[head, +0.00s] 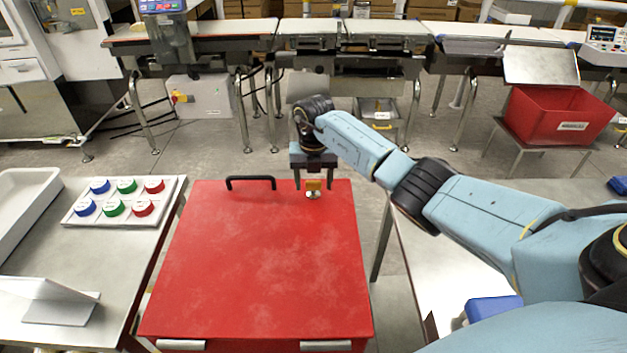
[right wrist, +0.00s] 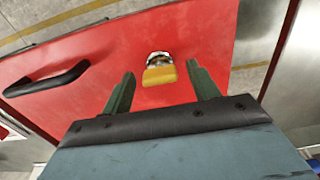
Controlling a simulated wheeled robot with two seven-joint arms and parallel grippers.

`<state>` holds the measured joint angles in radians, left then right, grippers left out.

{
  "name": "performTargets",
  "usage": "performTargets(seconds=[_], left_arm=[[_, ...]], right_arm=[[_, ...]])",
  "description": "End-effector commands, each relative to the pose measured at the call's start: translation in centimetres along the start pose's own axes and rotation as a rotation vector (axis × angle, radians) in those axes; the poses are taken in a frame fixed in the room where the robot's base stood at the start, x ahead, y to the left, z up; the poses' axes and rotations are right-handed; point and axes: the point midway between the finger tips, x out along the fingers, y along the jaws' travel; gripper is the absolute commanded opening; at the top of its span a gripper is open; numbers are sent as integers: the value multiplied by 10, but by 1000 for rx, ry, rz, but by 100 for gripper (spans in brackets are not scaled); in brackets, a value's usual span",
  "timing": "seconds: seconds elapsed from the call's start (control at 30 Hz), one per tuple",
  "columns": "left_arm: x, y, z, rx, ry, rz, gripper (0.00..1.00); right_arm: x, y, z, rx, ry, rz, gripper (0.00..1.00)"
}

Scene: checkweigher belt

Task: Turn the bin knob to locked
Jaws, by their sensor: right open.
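The bin knob (head: 313,186) is a small yellow-orange grip on a pale round base, near the far edge of the red bin's lid (head: 260,255). In the right wrist view the knob (right wrist: 158,75) lies between and just beyond the fingertips. My right gripper (head: 312,186) is open, its two fingers on either side of the knob, apart from it; it also shows in the right wrist view (right wrist: 160,78). I cannot read any lock marks at the knob. My left gripper is not in view.
A black handle (head: 251,179) stands on the lid left of the knob. A table with a panel of coloured buttons (head: 122,201) is on the left. A red reject box (head: 556,118) stands at the back right. The conveyor (head: 300,35) runs across the back.

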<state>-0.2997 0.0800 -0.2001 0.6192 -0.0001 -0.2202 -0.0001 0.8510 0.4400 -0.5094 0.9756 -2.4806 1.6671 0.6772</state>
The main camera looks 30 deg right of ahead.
Motion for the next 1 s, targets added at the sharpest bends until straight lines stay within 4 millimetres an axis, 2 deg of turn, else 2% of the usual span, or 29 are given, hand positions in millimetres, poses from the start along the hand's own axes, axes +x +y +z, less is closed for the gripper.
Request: performTargets(seconds=[0.17, 0.5, 0.77, 1.0], left_arm=[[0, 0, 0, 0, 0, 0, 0], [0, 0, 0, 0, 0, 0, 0], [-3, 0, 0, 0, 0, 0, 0], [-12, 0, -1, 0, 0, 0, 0]], right_arm=[[0, 0, 0, 0, 0, 0, 59], [0, 0, 0, 0, 1, 0, 15], [-1, 0, 0, 27, 1, 0, 15], [-2, 0, 0, 148, 1, -1, 15]])
